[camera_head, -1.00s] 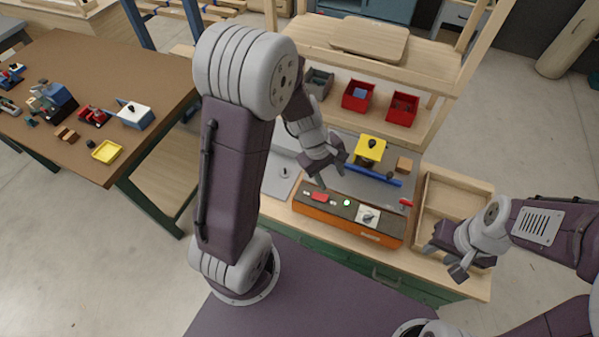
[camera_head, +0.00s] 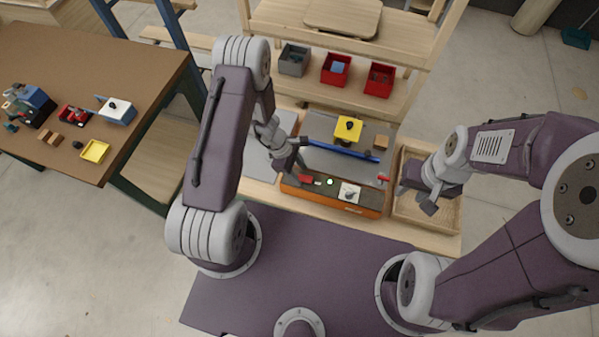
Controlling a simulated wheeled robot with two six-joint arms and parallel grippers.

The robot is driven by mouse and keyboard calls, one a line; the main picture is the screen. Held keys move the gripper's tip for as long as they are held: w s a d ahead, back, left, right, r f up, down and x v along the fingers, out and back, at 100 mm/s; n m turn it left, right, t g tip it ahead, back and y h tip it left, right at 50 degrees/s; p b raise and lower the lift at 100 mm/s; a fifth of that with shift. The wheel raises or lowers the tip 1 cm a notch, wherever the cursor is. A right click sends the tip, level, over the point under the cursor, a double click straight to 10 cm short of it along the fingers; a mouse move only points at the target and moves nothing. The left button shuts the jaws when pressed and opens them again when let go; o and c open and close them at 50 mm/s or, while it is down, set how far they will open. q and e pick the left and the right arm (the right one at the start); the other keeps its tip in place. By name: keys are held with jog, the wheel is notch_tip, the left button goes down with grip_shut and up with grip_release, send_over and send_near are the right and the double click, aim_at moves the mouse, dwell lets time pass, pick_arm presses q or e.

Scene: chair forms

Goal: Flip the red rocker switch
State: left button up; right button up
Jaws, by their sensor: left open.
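The red rocker switch (camera_head: 306,178) is a small red block at the left end of the dark top of an orange-fronted control box (camera_head: 335,194) on the bench. My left gripper (camera_head: 294,165) is open and empty. It is close above and slightly left of the switch in the head view. I cannot tell if a finger touches it. My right gripper (camera_head: 420,199) shows over the wooden tray at the right, away from the switch. Its finger gap is unclear.
On the box are a light green lamp (camera_head: 329,182) and a white plate with a knob (camera_head: 349,194). Behind lie a blue bar (camera_head: 343,151) and a yellow block (camera_head: 348,130). A wooden tray (camera_head: 452,221) stands right. Bins, including a red bin (camera_head: 335,69), sit on the shelf.

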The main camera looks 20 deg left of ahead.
pick_arm(q)
jog(key=shift+s+d+f, duration=0.2)
jog(key=shift+d+f, duration=0.15)
jog(key=shift+f, duration=0.05)
jog(key=shift+w+a, duration=0.1)
grip_shut()
jog(key=shift+d+y, duration=0.2)
jog(key=shift+y, duration=0.2)
jog(key=shift+d+r+y, duration=0.15)
jog(key=shift+r+y, duration=0.05)
jog(key=shift+y, duration=0.3)
jog(key=y+p, duration=0.1)
jog(key=p, duration=0.1)
jog(key=y+p, duration=0.1)
jog(key=p, duration=0.2)
jog(key=shift+d+r, duration=0.25)
jog(key=shift+r, duration=0.1)
jog(key=shift+f, duration=0.3)
grip_release()
